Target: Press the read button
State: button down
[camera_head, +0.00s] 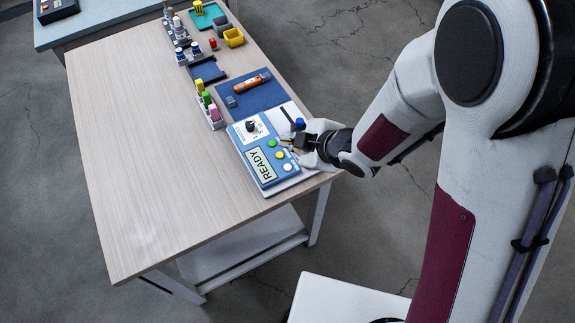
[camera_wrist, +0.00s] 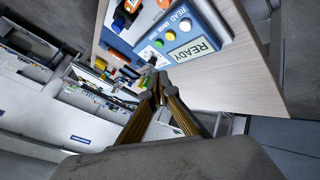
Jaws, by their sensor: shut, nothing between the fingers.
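A blue meter box (camera_head: 238,134) lies at the table's right edge, its screen (camera_head: 261,166) showing READY. It has a dark knob (camera_head: 250,126) and green (camera_head: 272,143), yellow (camera_head: 279,155) and white (camera_head: 287,167) buttons. In the wrist view, the box (camera_wrist: 209,25) shows a READ label by the white button (camera_wrist: 185,25); the yellow (camera_wrist: 171,35) and green (camera_wrist: 159,43) buttons are also visible. My gripper (camera_head: 287,145) is shut and empty beside the green and yellow buttons; whether it touches the box I cannot tell. Its fingertips (camera_wrist: 158,86) meet in the wrist view.
Behind the box lie a blue mat (camera_head: 259,97) with an orange tool (camera_head: 252,82) and a rack of coloured bottles (camera_head: 217,124). A yellow bin (camera_head: 234,37) and more racks stand farther back. The left and front of the wooden table (camera_head: 145,150) are clear.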

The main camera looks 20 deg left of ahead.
aim_at(289, 169)
jog(key=shift+f, duration=4.2)
jog(key=shift+f, duration=0.8)
jog(key=shift+r, duration=0.8)
jog(key=shift+r, duration=0.2)
jog(key=shift+r, duration=2.3)
